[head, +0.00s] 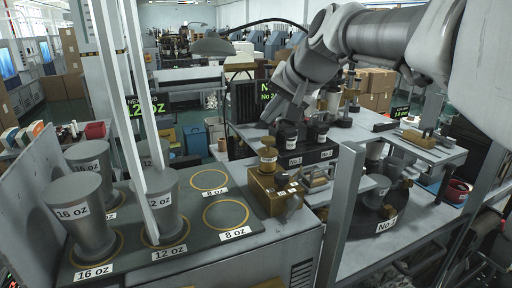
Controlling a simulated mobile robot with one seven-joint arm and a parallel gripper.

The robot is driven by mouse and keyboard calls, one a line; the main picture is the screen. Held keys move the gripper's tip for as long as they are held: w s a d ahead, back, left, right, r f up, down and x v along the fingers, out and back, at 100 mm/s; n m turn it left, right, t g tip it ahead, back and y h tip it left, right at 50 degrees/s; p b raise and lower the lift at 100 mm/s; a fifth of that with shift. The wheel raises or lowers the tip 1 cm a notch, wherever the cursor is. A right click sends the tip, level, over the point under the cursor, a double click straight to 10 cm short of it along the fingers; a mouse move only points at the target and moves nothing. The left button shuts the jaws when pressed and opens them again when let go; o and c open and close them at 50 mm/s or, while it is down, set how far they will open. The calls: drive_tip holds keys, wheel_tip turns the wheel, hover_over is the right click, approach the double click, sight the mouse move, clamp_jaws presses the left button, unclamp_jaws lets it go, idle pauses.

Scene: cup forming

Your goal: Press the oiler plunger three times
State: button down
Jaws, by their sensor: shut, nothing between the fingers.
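The oiler is a brass-coloured box (264,196) on the bench near the middle of the head view. Its round plunger (268,156) stands upright on top, with a wider cap. My gripper (270,119) comes down from the upper right, pointing downward and to the left. Its fingertips are shut and empty, and appear just above the plunger cap. A small gap seems to show between them, but I cannot judge the depth exactly. The fingertips are small and partly merge with the dark background.
Labelled grey cups (80,220) stand on a dark tray (210,259) at left; its 8 oz rings are empty. Black-labelled containers (318,133) stand behind the oiler. A turntable (372,222) is at right. Upright posts (343,215) flank the oiler's area.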

sight(266, 138)
drive_tip(key=shift+f+b, duration=0.5)
drive_tip(key=shift+f, duration=0.55)
idle(1.2)
drive_tip(key=shift+f+b, duration=0.4)
drive_tip(key=shift+f+b, duration=0.8)
drive_tip(key=shift+f, duration=0.2)
idle(0.8)
drive_tip(key=shift+r+p, duration=1.1)
drive_tip(key=shift+r, duration=0.25)
drive_tip(key=shift+r+p, duration=2.05)
drive_tip(key=shift+r, duration=0.5)
